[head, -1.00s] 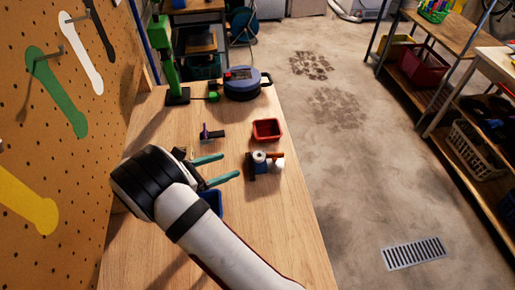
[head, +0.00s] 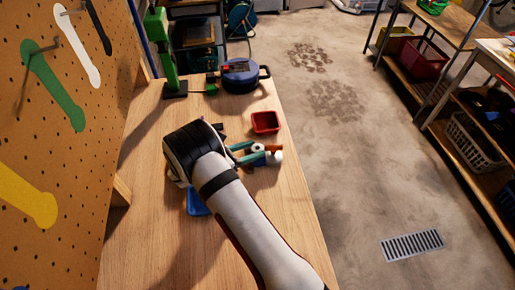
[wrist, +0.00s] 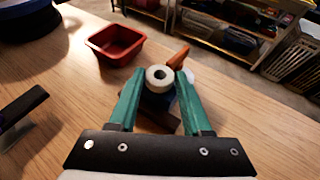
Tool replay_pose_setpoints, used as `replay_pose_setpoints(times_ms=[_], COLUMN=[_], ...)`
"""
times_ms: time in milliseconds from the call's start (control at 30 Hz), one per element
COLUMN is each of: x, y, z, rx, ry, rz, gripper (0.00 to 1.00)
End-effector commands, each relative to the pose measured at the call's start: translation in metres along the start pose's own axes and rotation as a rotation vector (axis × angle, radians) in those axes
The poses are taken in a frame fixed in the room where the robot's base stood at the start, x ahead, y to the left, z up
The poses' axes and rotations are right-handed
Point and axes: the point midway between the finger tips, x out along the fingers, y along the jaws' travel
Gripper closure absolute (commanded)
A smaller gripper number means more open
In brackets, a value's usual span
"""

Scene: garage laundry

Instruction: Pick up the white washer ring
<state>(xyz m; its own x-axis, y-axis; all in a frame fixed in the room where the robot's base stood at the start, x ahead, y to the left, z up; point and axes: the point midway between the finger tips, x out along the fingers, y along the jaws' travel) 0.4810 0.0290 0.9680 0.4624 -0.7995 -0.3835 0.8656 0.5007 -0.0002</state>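The white washer ring (wrist: 159,77) lies flat on top of a dark blue piece (wrist: 158,102), its hole facing up. In the head view the ring (head: 258,147) is at the right side of the wooden bench. My gripper (wrist: 159,82) is open, with one teal fingertip on either side of the ring. Whether a finger touches the ring, I cannot tell. In the head view my gripper (head: 248,153) reaches to the ring from the left, and my arm hides part of the bench.
An orange piece (wrist: 178,56) and a white rounded thing (wrist: 190,75) sit close beside the ring. A red bin (head: 265,122) stands just behind. A blue tray (head: 197,203) is partly under my arm. A blue round container (head: 243,80) and a green stand (head: 160,50) are farther back.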

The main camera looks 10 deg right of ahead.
Motion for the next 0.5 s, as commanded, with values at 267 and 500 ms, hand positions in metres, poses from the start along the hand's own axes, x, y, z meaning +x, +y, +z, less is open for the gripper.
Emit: replay_pose_setpoints(times_ms=[267,500], x=[-0.0002,-0.0004], y=[-0.0001,0.0000], z=[0.0000,0.0004], rx=[0.000,0.000], ry=[0.000,0.000], rz=[0.000,0.000], gripper=[1.00,1.00])
